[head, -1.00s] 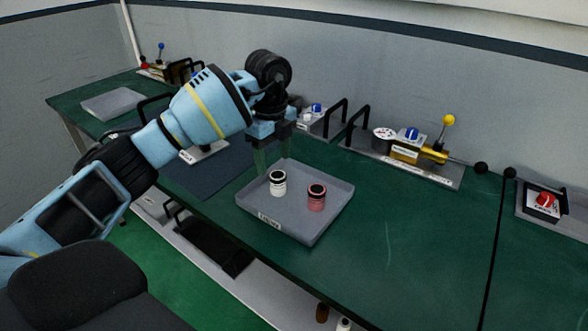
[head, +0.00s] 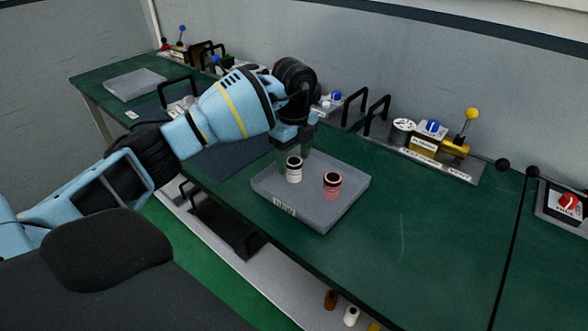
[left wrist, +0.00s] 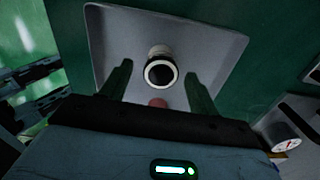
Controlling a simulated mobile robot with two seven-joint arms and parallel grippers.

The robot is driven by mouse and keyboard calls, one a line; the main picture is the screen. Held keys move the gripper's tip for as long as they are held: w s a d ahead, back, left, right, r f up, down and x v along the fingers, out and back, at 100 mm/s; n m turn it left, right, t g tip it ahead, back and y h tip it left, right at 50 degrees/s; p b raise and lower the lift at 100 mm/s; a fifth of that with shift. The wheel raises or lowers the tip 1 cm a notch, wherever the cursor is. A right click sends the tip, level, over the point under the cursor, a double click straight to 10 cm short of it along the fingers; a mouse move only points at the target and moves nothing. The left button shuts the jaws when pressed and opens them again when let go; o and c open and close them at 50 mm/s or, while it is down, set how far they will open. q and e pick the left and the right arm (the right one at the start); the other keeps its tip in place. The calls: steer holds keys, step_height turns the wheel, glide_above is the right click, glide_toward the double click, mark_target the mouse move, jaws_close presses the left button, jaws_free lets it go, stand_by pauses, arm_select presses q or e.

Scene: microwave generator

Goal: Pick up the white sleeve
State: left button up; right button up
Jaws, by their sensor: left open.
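The white sleeve (head: 294,173), with a black ring at its top, stands upright in a grey tray (head: 329,220). My left gripper (head: 294,158) points down over it, open and empty, its fingers to either side of the sleeve's top. In the left wrist view the sleeve (left wrist: 160,52) shows between and slightly beyond the open fingertips (left wrist: 158,70). I cannot tell whether a finger touches it. My right gripper is not in view.
A pink sleeve (head: 332,187) stands close by in the same tray, to the right. Behind are black handles (head: 378,112) and a fixture with a yellow-knobbed lever (head: 471,115). The green bench (head: 420,225) is clear to the right.

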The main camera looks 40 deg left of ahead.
arm_select(q)
step_height(320, 180, down, 2)
steer(key=shift+f, duration=0.2)
steer(key=c, duration=1.1)
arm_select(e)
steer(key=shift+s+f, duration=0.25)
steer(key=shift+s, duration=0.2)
arm_select(q)
steer(key=shift+w+r, duration=0.1)
steer(key=shift+r, duration=0.1)
steer(key=shift+r, duration=0.25)
steer(key=r, duration=0.2)
steer(key=shift+s+d+r, duration=0.1)
steer(key=shift+s+r, duration=0.15)
steer(key=shift+r, duration=0.15)
steer(key=s+d, duration=0.1)
steer(key=s, duration=0.1)
steer(key=s+d, duration=0.1)
steer(key=s, duration=0.2)
steer(key=s+d, duration=0.1)
steer(key=s, duration=0.1)
steer(key=shift+s+r+p, duration=0.3)
steer(key=shift+s+r, duration=0.05)
steer(key=s+d, duration=0.3)
steer(key=s, duration=0.3)
steer(key=shift+s+r, duration=0.35)
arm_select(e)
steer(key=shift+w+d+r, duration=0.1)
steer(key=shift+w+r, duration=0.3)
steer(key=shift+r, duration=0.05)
